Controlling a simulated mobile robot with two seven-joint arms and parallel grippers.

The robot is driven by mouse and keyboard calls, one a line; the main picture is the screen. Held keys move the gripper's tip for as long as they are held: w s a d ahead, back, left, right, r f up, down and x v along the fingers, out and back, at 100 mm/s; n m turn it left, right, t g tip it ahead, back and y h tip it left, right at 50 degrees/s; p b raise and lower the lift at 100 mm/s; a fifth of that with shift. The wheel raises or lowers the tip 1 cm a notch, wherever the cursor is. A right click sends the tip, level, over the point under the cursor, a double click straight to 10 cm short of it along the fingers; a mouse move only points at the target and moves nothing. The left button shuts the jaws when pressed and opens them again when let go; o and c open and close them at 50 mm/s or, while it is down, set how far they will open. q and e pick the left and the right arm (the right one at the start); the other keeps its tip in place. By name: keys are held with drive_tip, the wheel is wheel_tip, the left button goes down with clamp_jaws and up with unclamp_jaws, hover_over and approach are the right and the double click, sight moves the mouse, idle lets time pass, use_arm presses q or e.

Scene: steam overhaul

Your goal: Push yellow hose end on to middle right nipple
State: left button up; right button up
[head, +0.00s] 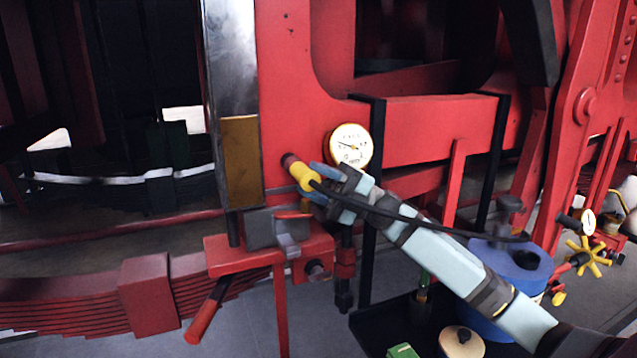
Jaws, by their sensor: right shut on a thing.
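My right gripper (314,183) comes in from the lower right, its blue fingers shut on the yellow hose end (301,173). A black hose (420,222) runs from the hose end back to the right along my arm. A dark red nipple (289,160) sticks out of the red frame just up and left of the hose end. The two are in line and look in contact, but I cannot tell how far the hose end is over the nipple. My left gripper is not in view.
A round white gauge with a yellow rim (350,146) sits close above my right gripper. Below are a red bracket with a grey vice-like block (262,230) and a red-handled lever (206,312). A blue cylinder (518,262) and a black tray (375,332) stand lower right.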

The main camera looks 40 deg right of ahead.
drive_tip(key=shift+w+d, duration=0.1)
drive_tip(key=shift+w, duration=0.1)
drive_tip(key=shift+r, duration=0.2)
drive_tip(key=shift+d, duration=0.1)
drive_tip(key=o, duration=1.1)
drive_tip(key=shift+r, duration=0.1)
drive_tip(key=shift+d, duration=0.1)
drive_tip(key=b+v, duration=0.2)
drive_tip(key=v, duration=0.5)
drive_tip(key=shift+s+f, duration=0.1)
drive_tip(key=shift+f, duration=0.2)
